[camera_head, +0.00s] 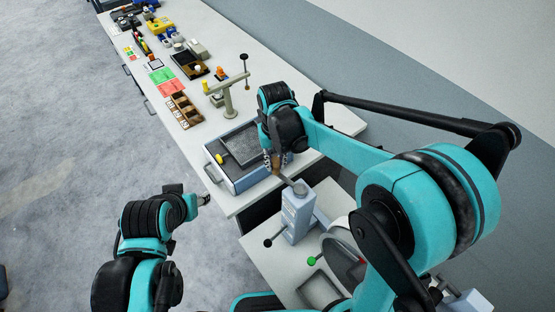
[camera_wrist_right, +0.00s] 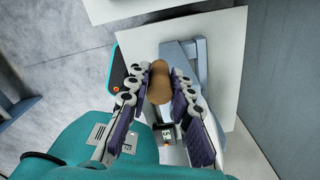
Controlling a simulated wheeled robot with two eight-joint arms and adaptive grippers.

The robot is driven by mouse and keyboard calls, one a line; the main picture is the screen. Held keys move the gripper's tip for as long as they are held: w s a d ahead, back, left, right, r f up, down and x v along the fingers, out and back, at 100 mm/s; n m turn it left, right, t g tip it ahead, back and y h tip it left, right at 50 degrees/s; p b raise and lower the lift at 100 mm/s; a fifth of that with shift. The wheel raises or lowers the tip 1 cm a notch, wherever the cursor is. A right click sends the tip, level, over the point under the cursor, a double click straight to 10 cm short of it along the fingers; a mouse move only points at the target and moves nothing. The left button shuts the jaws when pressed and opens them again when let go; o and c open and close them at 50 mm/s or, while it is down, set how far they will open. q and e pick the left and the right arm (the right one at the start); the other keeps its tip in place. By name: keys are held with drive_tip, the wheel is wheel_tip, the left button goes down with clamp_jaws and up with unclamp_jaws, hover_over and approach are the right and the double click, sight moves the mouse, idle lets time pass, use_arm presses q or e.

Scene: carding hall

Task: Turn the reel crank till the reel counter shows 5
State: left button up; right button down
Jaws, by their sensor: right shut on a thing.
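The reel crank has a brown handle (camera_head: 276,165) on a grey arm that runs to the top of a pale blue-grey reel housing (camera_head: 297,215). My right gripper (camera_head: 278,158) comes from above and is shut on the handle. In the right wrist view the handle (camera_wrist_right: 159,82) sits between the two fingers. A small dark box with a pale marked face (camera_wrist_right: 166,136), perhaps the reel counter, shows below the handle there; its figures are too small to read. My left gripper (camera_head: 200,199) is away from the reel, over the floor at the left; its jaws are unclear.
A grey-blue tray (camera_head: 211,170) with a dark mesh lies on the long table just behind the handle. A beige stand (camera_head: 229,100) and a brown compartment box (camera_head: 184,111) stand farther back. A black-knobbed lever (camera_head: 268,242) and a green knob (camera_head: 311,261) are near the housing.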

idle(0.4)
drive_tip(key=c, duration=1.3)
unclamp_jaws()
wheel_tip(320, 180, up, 12)
drive_tip(key=shift+s, duration=0.1)
